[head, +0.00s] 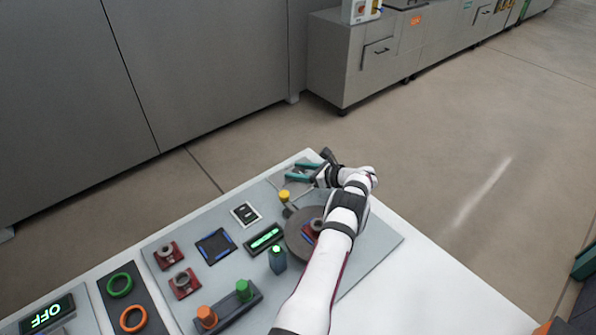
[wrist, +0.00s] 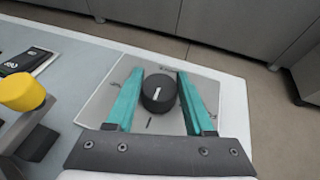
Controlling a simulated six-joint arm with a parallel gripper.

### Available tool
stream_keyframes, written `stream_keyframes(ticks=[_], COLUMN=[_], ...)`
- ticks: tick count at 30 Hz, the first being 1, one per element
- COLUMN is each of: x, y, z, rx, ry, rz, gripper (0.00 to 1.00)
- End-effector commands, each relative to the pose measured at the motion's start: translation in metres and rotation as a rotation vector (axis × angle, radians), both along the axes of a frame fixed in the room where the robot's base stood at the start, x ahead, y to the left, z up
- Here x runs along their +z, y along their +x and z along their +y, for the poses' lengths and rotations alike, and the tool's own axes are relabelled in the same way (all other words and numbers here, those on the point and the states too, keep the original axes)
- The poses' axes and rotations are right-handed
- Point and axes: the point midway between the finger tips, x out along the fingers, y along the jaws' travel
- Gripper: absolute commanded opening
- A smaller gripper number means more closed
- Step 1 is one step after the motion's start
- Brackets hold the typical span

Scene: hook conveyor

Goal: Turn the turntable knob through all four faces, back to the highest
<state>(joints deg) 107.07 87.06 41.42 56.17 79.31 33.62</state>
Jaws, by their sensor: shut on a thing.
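The black turntable knob (wrist: 158,93) has a white pointer line on its top and sits on a pale square plate (wrist: 98,105) with dark marks around it. In the wrist view my gripper (wrist: 160,76) has its two teal fingers on either side of the knob, shut on it. The pointer line runs nearly straight up and down in that view. In the head view my gripper (head: 304,172) is at the far corner of the panel, and the arm hides the knob there. The round grey turntable (head: 296,240) is partly hidden under my arm, with a red and grey part on it.
A yellow-topped post (wrist: 22,92) stands left of the gripper. The panel also holds a green lit display (head: 264,238), a dark green-topped block (head: 278,260), red fixtures (head: 183,282), and orange and green pegs (head: 206,317). White table (head: 420,285) at right is clear.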

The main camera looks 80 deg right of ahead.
Motion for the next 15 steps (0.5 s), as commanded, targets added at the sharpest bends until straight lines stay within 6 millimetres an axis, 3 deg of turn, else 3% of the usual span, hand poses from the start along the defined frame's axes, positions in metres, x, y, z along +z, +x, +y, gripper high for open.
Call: stream_keyframes(ticks=[5, 6, 11, 15], x=[0.0010, 0.0010, 0.0007, 0.0004], y=[0.0002, 0.0002, 0.0001, 0.0000], z=[0.0002, 0.0002, 0.0003, 0.0003], rx=[0.002, 0.001, 0.001, 0.000], ry=[0.000, 0.000, 0.000, 0.000], rz=[-0.002, -0.002, -0.002, -0.002], gripper=[0.00, 0.55, 0.83, 0.83])
